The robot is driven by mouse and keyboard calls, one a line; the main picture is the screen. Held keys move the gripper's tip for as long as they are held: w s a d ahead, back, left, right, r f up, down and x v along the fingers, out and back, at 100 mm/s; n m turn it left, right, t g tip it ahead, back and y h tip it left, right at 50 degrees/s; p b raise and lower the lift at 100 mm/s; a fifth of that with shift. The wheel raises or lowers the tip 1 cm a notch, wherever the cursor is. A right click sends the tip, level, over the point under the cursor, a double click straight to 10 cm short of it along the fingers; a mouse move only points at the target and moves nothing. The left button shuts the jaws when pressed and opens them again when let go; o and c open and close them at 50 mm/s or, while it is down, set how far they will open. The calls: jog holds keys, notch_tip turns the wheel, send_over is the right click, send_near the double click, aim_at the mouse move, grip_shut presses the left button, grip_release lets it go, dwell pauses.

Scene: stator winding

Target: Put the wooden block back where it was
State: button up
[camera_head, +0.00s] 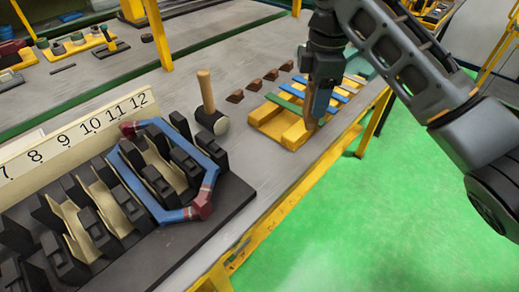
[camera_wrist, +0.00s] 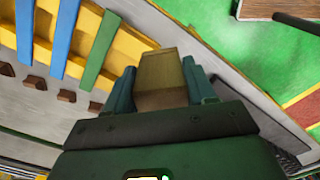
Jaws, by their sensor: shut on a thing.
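My gripper (camera_head: 316,117) is shut on a wooden block, and in the wrist view its two fingers (camera_wrist: 162,88) press on the sides of the block (camera_wrist: 162,72). The block is light brown with a darker near face. In the head view only a small brown part of it shows below the fingers, beside the yellow rack (camera_head: 268,119) at the table's right edge. I cannot tell whether the block touches the rack or the table. Several small dark-brown wooden pieces (camera_head: 270,74) lie in a row on the table behind the rack. They also show at left in the wrist view (camera_wrist: 67,96).
Green and blue strips (camera_head: 284,103) lie across the rack. A mallet (camera_head: 209,105) stands left of it. The black stator fixture (camera_head: 235,196) with a blue-and-red coil (camera_head: 207,180) and a numbered board (camera_head: 84,131) fills the lower left. Green floor lies right of the table edge.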

jog(key=shift+a+r, duration=0.1)
jog(key=shift+a, duration=0.4)
jog(key=shift+s+a+f+b, duration=0.3)
jog(key=shift+s+a+f, duration=0.1)
jog(key=shift+a+f, duration=1.35)
jog(key=shift+s+a+f+b, duration=0.35)
jog(key=shift+s+a+f, duration=0.1)
jog(key=shift+a+f, duration=1.35)
jog(key=shift+s+a+f+b, duration=0.3)
jog(key=shift+s+a+f, duration=0.1)
jog(key=shift+a+f, duration=1.35)
jog(key=shift+f, duration=0.1)
jog(key=o, duration=1.4)
notch_tip(320, 180, up, 12)
jog(key=p, duration=0.2)
jog(key=shift+p, duration=0.3)
